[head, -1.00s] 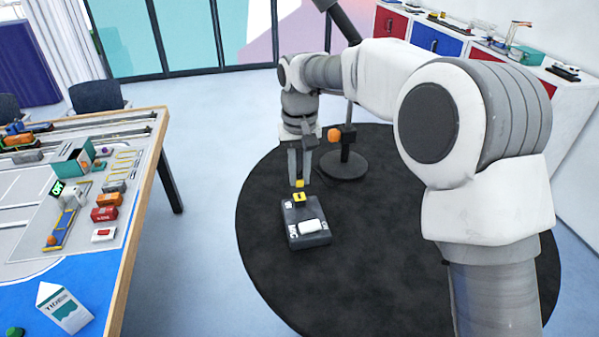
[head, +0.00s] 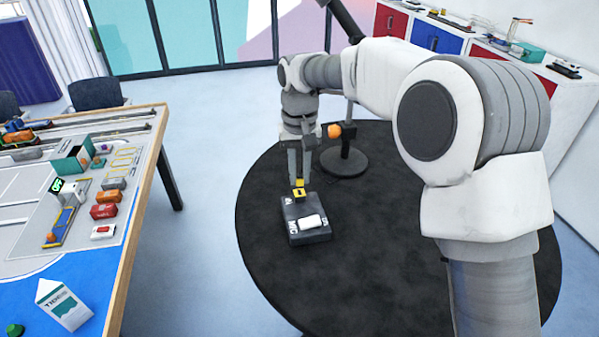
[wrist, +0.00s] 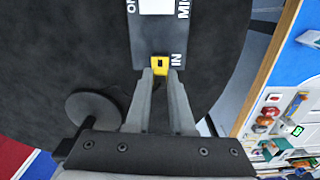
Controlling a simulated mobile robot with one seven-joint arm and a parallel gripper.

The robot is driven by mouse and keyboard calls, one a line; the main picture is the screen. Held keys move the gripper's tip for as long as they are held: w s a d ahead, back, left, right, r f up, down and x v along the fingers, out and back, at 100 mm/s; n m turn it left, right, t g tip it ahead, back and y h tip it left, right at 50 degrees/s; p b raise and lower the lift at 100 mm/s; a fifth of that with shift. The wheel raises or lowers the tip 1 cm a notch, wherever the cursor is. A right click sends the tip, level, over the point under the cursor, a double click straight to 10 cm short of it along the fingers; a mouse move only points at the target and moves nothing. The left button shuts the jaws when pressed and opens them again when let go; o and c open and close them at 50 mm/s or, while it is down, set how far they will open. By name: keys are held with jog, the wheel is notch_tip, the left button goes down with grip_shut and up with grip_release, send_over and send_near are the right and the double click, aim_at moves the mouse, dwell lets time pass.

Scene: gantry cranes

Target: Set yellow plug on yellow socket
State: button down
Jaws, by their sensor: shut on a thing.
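A dark grey box with a white block and white lettering has the yellow socket (head: 299,194) at its far end in the head view. My gripper (head: 299,179) points down over that end, shut on the small yellow plug (head: 300,183). The plug sits right above the socket, touching or nearly so; I cannot tell whether it is seated. In the wrist view, yellow (wrist: 160,64) with a dark centre shows at my fingertips beside the "IN" lettering. There the plug and socket overlap and are hard to tell apart.
The box (head: 308,238) lies on a round black surface (head: 380,250). A stand with an orange ball (head: 334,131) is close behind my gripper at the right. A table with a model yard (head: 120,230) is at left, and a cabinet (head: 480,60) is at the back right.

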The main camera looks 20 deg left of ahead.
aim_at(300, 174)
jog(key=shift+f+b, duration=0.35)
jog(key=shift+f, duration=0.8)
dwell(1.9)
jog(key=shift+c, duration=1.1)
grip_release()
jog(key=shift+r+p, duration=0.85)
jog(key=shift+r, duration=2.65)
